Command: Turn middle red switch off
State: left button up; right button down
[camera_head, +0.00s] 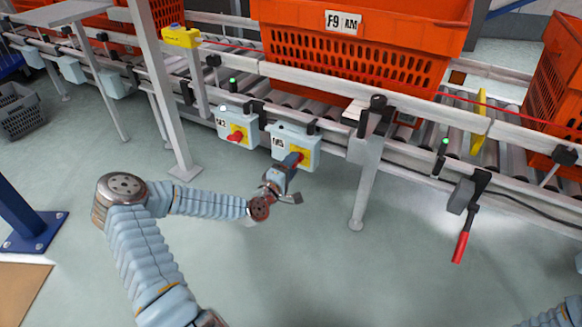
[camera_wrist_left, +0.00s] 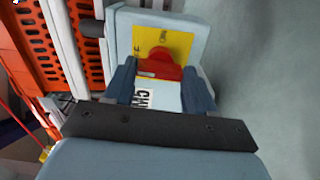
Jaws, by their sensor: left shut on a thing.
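Two pale switch boxes with yellow plates hang on the conveyor rail in the head view. The left box (camera_head: 222,118) has a bare red switch (camera_head: 236,136). My left gripper (camera_head: 293,160) is at the front of the right box (camera_head: 290,137) and mostly covers its switch. In the left wrist view this box (camera_wrist_left: 190,28) has a red switch (camera_wrist_left: 160,64) on a yellow plate. My blue fingers are shut on the switch from both sides. The switch's turned position is hard to read. My right gripper is out of view.
Orange totes (camera_head: 365,62) stand on the roller conveyor behind the boxes. A support post (camera_head: 367,185) stands right of the boxes, and a red-handled lever (camera_head: 461,247) hangs farther right. The floor in front (camera_head: 300,270) is clear.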

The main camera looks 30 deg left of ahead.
pick_arm(q)
jog(key=shift+f+n, duration=0.1)
jog(key=shift+n, duration=0.4)
jog(key=o, duration=1)
jog(key=shift+o, duration=0.2)
jog(key=shift+s, duration=0.1)
jog(key=s+p, duration=0.1)
jog(key=s, duration=1.2)
jog(key=shift+s+d+p, duration=0.15)
jog(key=shift+s+p, duration=0.2)
